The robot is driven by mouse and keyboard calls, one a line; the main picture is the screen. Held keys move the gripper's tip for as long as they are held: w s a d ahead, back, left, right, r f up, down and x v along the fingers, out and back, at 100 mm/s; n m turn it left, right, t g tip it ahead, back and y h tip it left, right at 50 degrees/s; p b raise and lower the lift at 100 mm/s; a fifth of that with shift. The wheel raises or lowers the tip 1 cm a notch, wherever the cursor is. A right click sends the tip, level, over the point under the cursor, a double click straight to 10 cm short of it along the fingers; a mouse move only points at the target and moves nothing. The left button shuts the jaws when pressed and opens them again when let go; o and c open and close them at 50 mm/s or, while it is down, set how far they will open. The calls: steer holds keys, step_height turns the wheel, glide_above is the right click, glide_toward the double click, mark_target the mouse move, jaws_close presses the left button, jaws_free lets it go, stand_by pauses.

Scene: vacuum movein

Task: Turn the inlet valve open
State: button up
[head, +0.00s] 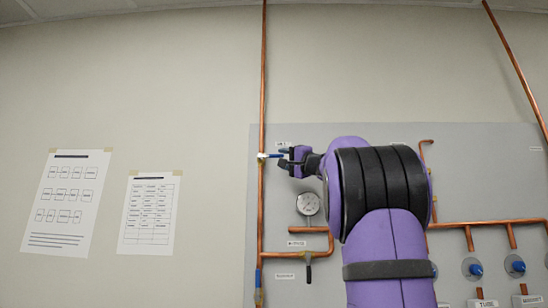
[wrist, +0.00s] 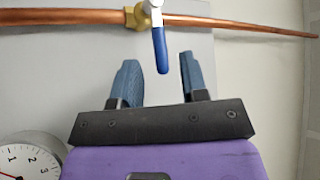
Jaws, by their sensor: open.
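A valve with a brass body (wrist: 135,17) sits on a copper pipe (wrist: 215,21). Its blue lever handle (wrist: 160,50) sticks out across the pipe, between the two open fingers of my gripper (wrist: 157,78), nearer the right finger. No contact with either finger is visible. In the head view the blue handle (head: 270,155) points right from the vertical pipe (head: 262,100), toward my gripper (head: 284,158). My arm hides part of the panel behind it.
A grey panel (head: 300,135) carries the pipes. A round gauge (head: 308,204) is below my gripper and also shows in the wrist view (wrist: 28,158). A black-handled valve (head: 308,270) is lower. Blue knobs (head: 475,269) are at lower right. Paper sheets (head: 68,200) hang on the left wall.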

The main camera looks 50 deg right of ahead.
mark_target(278, 156)
steer(key=shift+x, duration=2.4)
jaws_close()
